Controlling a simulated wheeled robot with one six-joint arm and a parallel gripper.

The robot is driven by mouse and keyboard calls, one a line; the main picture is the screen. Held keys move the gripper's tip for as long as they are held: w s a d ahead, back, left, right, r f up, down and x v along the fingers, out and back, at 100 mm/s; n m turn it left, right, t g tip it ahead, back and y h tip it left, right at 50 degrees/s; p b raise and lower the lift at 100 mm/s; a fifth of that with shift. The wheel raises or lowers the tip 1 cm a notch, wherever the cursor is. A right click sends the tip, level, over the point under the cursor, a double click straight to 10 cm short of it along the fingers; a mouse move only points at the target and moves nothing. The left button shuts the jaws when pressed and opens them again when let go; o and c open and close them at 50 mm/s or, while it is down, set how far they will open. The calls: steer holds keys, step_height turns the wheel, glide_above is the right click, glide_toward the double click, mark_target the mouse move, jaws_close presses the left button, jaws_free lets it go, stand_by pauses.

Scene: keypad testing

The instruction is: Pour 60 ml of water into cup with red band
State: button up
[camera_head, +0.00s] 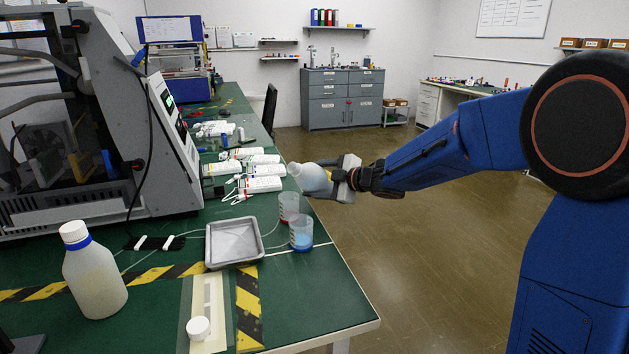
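My gripper (341,178) is shut on a translucent whitish bottle (311,178) and holds it in the air past the table's right edge region. The bottle is tilted well over, with its neck pointing left. Its uncapped-looking mouth is above the cup with red band (288,206). That cup stands upright on the green table, and red shows near its base. I cannot make out a water stream or the water level. A second cup with a blue band (301,233) stands just in front of it, close to the table's right edge.
A grey metal tray (234,242) lies left of the cups. A capped white bottle (94,275) with a blue ring stands front left. A loose white cap (198,328) rests on a pale strip. Several white keypad-like devices (261,184) lie behind the cups. A large machine (120,130) fills the left.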

steer(key=shift+w+d+f+n+t+h, duration=0.25)
steer(key=shift+f+n, duration=0.1)
steer(key=shift+n, duration=0.3)
steer(key=shift+w+d+f+n+t+h, duration=0.2)
steer(key=shift+f+n+t+h, duration=0.1)
steer(key=shift+n, duration=0.35)
stand_by(2.0)
steer(key=shift+r+n+t+h, duration=0.25)
steer(key=shift+r+n+t, duration=0.2)
steer(key=shift+r+n, duration=0.8)
stand_by(3.5)
